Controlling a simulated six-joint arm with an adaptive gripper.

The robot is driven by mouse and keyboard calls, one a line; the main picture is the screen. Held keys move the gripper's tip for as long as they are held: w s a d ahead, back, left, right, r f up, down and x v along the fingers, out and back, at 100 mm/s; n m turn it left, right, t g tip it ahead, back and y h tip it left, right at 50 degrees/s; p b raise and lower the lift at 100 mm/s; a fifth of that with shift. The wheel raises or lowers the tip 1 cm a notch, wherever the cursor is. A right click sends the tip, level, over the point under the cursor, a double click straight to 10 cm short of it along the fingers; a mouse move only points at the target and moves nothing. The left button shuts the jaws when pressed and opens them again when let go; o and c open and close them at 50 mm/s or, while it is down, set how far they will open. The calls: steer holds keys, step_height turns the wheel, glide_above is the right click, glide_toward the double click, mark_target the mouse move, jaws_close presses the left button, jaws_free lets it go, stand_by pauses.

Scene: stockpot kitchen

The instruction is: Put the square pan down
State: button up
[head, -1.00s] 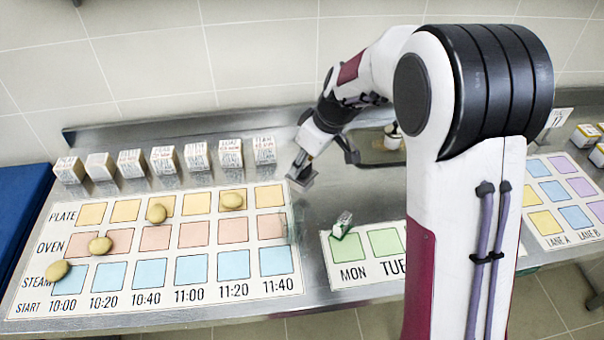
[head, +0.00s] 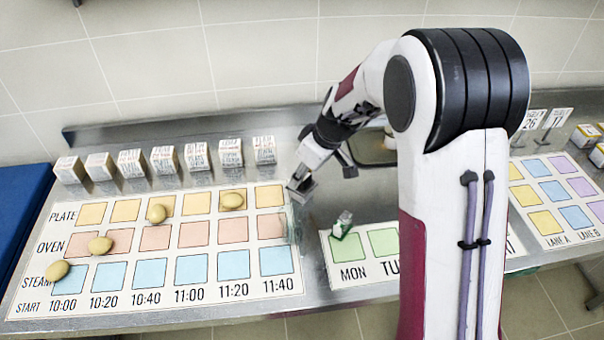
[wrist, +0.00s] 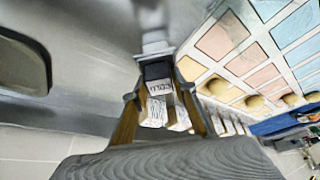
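My gripper (head: 301,187) is low over the steel counter, just right of the schedule board's upper right corner. In the wrist view its fingers (wrist: 160,88) close on a small piece with a dark, labelled end and a grey metal part beyond, which I take to be the square pan (wrist: 155,47). In the head view the piece is a small grey shape at the fingertips, partly hidden by the gripper. Whether it touches the counter I cannot tell.
The schedule board (head: 155,237) has coloured squares and several tan ovals. White labelled blocks (head: 163,160) stand in a row behind it. A green-and-white item (head: 342,226) sits on the MON board (head: 350,272). A clear upright item (head: 291,227) stands near the schedule's right edge.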

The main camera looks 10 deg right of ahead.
steer(key=shift+o, duration=0.9)
steer(key=shift+r, duration=0.15)
steer(key=shift+r, duration=0.15)
steer(key=v, duration=1.1)
steer(key=shift+r, duration=0.35)
steer(key=shift+s+d, duration=0.1)
steer(key=shift+s, duration=0.05)
